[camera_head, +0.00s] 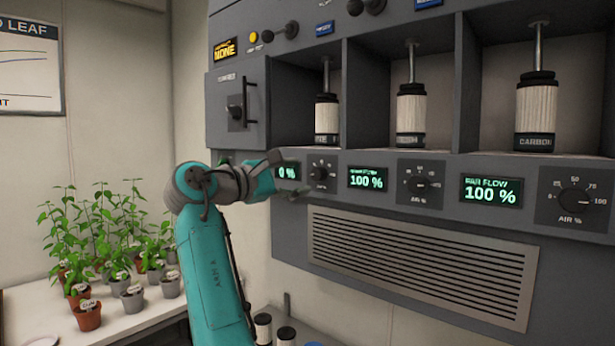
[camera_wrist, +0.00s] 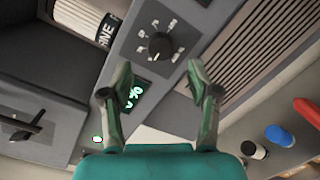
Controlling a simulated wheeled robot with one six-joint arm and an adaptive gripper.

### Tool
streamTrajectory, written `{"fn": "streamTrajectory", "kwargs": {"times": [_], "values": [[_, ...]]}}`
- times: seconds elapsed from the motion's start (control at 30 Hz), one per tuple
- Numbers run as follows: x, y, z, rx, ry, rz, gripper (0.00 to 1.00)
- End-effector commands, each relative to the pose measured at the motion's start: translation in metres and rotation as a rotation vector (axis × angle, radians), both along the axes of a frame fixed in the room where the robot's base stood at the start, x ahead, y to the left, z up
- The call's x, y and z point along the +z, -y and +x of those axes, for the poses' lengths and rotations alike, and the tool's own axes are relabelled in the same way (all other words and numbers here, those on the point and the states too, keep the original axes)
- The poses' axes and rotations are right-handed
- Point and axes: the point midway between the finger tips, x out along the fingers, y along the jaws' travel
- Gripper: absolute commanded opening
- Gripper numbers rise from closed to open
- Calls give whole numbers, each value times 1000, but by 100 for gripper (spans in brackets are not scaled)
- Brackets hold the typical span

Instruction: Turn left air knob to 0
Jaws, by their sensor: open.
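The left air knob (camera_head: 321,174) is a small dark round dial on a grey plate with a scale, right of a green-lit display (camera_head: 289,171). The visible part of that display reads "0 %"; my gripper covers its left side, so I cannot tell the full number. In the wrist view the knob (camera_wrist: 160,46) lies beyond my fingertips, roughly centred between them, and the display (camera_wrist: 133,95) is partly behind a finger. My gripper (camera_head: 291,173) is open and empty in front of the panel; it also shows in the wrist view (camera_wrist: 158,73).
The middle knob (camera_head: 422,184) and right knob (camera_head: 574,202) sit further right, with displays reading 100 %. Canisters stand in bays above, one labelled carbon (camera_head: 536,112). A slatted vent (camera_head: 420,262) is below. Potted plants (camera_head: 105,240) stand on a left table.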

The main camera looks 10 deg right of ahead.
Motion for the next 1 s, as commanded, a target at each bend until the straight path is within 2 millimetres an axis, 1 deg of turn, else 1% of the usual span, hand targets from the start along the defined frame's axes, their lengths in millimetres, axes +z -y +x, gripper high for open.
{"fn": "streamTrajectory", "kwargs": {"times": [0.03, 0.2, 0.3, 0.4, 0.53, 0.83, 0.87, 0.93, 0.97, 1.0], "values": [[0, -11, -5, 4, 1, 1, 61], [-1, -36, -20, 2, -2, -1, 61], [-1, -47, -27, 2, -2, 0, 61], [-1, -53, -31, 0, -2, 1, 61], [-1, -56, -33, 0, -2, 1, 61], [-2, -56, -32, 1, -2, -1, 61], [-4, -56, -32, 3, -2, 0, 61], [-15, -55, -28, 13, -1, -2, 61], [-23, -55, -25, 22, 0, -4, 61], [-35, -54, -21, 35, 2, -6, 61]]}}
